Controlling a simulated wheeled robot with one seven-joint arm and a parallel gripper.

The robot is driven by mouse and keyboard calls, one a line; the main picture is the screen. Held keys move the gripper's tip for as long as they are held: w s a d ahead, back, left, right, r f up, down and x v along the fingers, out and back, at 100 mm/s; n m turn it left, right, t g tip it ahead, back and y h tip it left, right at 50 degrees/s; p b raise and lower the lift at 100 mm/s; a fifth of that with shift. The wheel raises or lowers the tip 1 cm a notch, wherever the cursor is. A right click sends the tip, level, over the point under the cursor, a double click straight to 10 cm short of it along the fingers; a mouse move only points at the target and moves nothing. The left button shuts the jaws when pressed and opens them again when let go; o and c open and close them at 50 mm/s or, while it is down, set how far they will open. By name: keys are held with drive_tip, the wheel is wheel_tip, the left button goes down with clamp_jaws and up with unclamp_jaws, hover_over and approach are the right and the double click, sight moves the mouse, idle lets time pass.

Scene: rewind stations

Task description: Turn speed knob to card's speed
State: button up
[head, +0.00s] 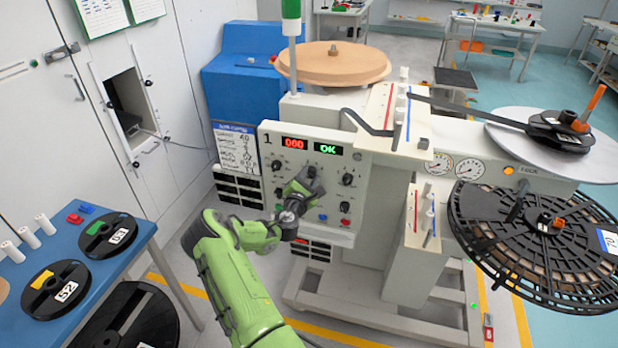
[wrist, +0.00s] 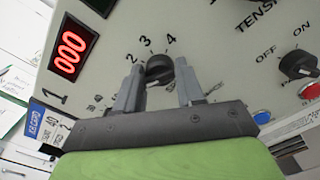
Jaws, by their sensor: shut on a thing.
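My gripper (head: 303,184) is at the front panel of the grey rewind machine, shut on a dark round knob. In the wrist view my gripper's two grey fingers (wrist: 158,88) stand on either side of this knob (wrist: 158,68). The numbers 2, 3 and 4 are printed around its far side; the lower marks are hidden by the fingers. I cannot see the knob's pointer clearly. A job card (head: 237,148) with a blue header hangs left of the panel; its edge also shows in the wrist view (wrist: 42,128). Its lines are too small to read.
The panel has a red 000 display (head: 294,143) and a green OK display (head: 328,149). Other knobs, including an off/on switch (wrist: 298,65), and red and blue buttons sit close by. A blue table (head: 60,238) with reels stands at left. A black reel (head: 545,245) is at right.

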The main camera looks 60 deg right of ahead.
drive_tip(key=shift+c, duration=0.5)
drive_tip(key=shift+f, duration=0.1)
drive_tip(key=m+b, duration=0.4)
drive_tip(key=shift+f+m, duration=0.15)
drive_tip(key=shift+m, duration=0.15)
drive_tip(key=m+b, duration=0.3)
drive_tip(key=m, duration=0.1)
drive_tip(key=shift+b, duration=0.3)
drive_tip(key=o, duration=1)
